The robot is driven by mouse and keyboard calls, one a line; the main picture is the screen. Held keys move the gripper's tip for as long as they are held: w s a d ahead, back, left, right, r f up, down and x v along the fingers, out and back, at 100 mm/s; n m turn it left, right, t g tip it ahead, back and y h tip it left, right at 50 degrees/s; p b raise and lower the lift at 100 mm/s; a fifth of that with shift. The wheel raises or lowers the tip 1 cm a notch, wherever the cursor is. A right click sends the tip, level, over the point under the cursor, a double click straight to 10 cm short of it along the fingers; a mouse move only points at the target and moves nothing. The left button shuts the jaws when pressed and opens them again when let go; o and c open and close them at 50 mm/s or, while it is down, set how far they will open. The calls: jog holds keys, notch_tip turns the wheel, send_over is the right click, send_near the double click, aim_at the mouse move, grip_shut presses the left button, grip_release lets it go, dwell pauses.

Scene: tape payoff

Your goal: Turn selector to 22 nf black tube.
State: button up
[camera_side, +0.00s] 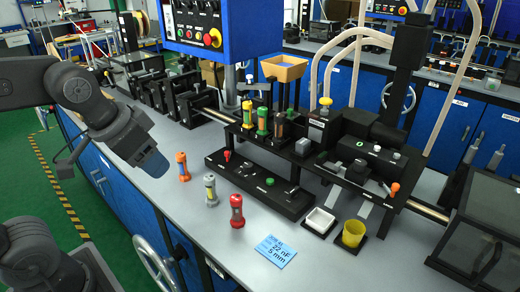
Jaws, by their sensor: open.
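My gripper (152,162) hangs at the left above the bench, empty and open, its fingers hard to make out. A low black panel (262,185) carries a red knob (227,155), a green button (270,181) and a small dark lever (293,190). I cannot tell for sure which is the selector or where it points. A blue card (276,251) reads 22 nF, 5 mm. My gripper is left of the panel, touching nothing.
Three loose tubes stand on the bench: orange (183,166), grey-and-yellow (210,189) and red (237,210). A white tray (320,221) and a yellow cup (353,234) are to the right. A blue control box (222,30) overhangs the back. The front bench edge is mostly clear.

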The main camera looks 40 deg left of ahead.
jog(key=w+a+r+m+g, duration=0.1)
jog(key=w+r+g, duration=0.15)
jog(key=w, duration=0.75)
jog(key=m+g, duration=0.3)
send_over(248, 165)
notch_tip(248, 165, down, 12)
notch_tip(248, 165, down, 13)
jog(key=c, duration=0.9)
